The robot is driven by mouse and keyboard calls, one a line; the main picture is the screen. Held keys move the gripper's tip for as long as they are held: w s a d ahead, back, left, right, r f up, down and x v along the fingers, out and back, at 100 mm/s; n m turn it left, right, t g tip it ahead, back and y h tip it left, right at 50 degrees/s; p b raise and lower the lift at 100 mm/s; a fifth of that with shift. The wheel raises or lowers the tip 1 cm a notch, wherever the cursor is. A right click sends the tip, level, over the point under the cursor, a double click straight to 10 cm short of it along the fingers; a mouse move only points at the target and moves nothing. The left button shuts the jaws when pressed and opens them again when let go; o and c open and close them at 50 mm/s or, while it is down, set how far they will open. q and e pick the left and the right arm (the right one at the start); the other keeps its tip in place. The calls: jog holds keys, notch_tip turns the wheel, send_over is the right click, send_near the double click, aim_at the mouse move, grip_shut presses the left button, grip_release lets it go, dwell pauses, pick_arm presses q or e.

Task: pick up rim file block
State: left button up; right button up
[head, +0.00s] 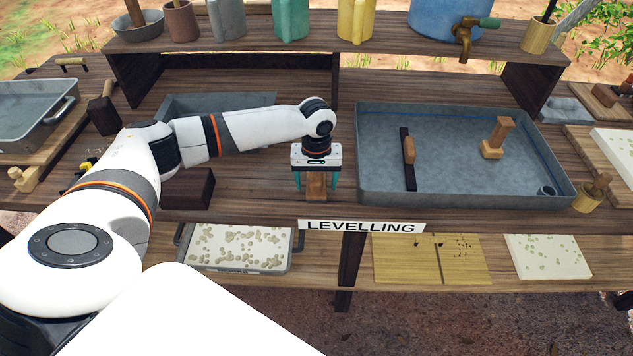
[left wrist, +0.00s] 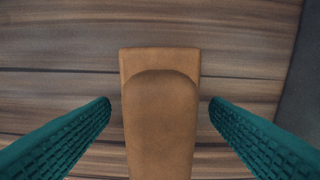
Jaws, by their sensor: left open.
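The block (head: 316,187) under my left gripper is brown and wooden, on the plank bench top left of the grey tray; I take it for the rim file block. In the left wrist view the block (left wrist: 160,120) shows a rectangular base with a rounded handle-like piece over it. My left gripper (head: 315,185) points down over it. Its teal fingers (left wrist: 160,112) are open, one on each side, with a visible gap to the block on both sides. The lower end of the block is cut off in the wrist view. My right gripper is not in view.
A large grey tray (head: 460,193) stands just right, holding a dark bar tool (head: 408,160) and a wooden stamp-like block (head: 496,138). A dark wooden block (head: 187,190) lies left, under my arm. A LEVELLING sign (head: 362,227) hangs at the bench's front edge.

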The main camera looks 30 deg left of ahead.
aim_at(316, 174)
pick_arm(q)
jog(key=shift+r, duration=0.1)
jog(key=c, duration=1.3)
notch_tip(316, 174, up, 10)
